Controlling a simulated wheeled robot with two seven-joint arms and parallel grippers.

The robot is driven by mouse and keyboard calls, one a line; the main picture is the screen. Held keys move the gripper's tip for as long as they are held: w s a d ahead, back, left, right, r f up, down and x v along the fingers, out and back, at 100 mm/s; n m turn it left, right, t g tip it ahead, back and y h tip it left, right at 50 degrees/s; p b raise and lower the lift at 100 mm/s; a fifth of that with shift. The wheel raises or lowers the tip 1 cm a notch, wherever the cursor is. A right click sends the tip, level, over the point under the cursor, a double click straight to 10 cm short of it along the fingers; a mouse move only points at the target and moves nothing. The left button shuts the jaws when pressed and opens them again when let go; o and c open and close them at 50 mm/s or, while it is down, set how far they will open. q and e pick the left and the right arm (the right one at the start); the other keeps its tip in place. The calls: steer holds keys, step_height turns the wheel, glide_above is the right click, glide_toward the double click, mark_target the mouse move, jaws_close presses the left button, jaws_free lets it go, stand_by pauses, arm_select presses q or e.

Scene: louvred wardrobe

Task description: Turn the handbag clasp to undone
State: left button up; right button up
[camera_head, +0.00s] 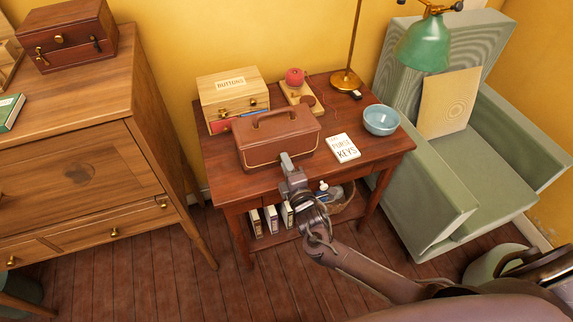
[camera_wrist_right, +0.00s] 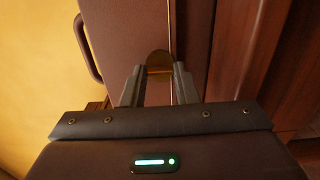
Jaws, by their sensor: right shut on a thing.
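A brown handbag (camera_head: 278,140) with a top handle stands on the small red-brown table (camera_head: 222,174). In the right wrist view the handbag (camera_wrist_right: 122,28) fills the upper middle, turned on its side. Its brass clasp (camera_wrist_right: 159,60) sits between the fingertips of my right gripper (camera_wrist_right: 159,71). The gripper is shut on the clasp. In the head view my right gripper (camera_head: 288,165) is at the front face of the handbag and hides the clasp. My left gripper is not in view.
A wooden button box (camera_head: 232,92) stands behind the handbag. A white card (camera_head: 343,148) reading "PURSE KEYS" and a blue bowl (camera_head: 381,120) are to its right. A brass lamp (camera_head: 346,80) stands behind. A green armchair (camera_head: 450,165) flanks the table.

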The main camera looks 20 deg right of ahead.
steer(key=o, duration=1)
steer(key=s, duration=0.7)
steer(key=shift+s, duration=0.4)
steer(key=shift+d, duration=0.1)
steer(key=s+d+f+m+g+h, duration=0.1)
steer(key=s+d+f+m+g, duration=0.15)
steer(key=s+f, duration=0.45)
steer(key=s+d+f+m+g, duration=0.2)
steer(key=f+m+g, duration=0.1)
steer(key=f, duration=0.8)
steer(key=s+d+f+m+g+h, duration=0.1)
steer(key=s+d+f+m+g, duration=0.15)
steer(key=s+f, duration=0.45)
steer(key=s+f+m+g, duration=0.2)
steer(key=s+f, duration=0.3)
steer(key=s, duration=0.3)
steer(key=s+a+f+m+g+y, duration=0.1)
steer(key=s+f+m+g, duration=0.2)
steer(key=s, duration=0.5)
steer(key=s+f+m+g, duration=0.3)
steer(key=s+f, duration=0.3)
steer(key=s, duration=0.3)
steer(key=shift+a+f+g, duration=0.25)
steer(key=shift+f+g, duration=0.05)
steer(key=shift+g, duration=0.2)
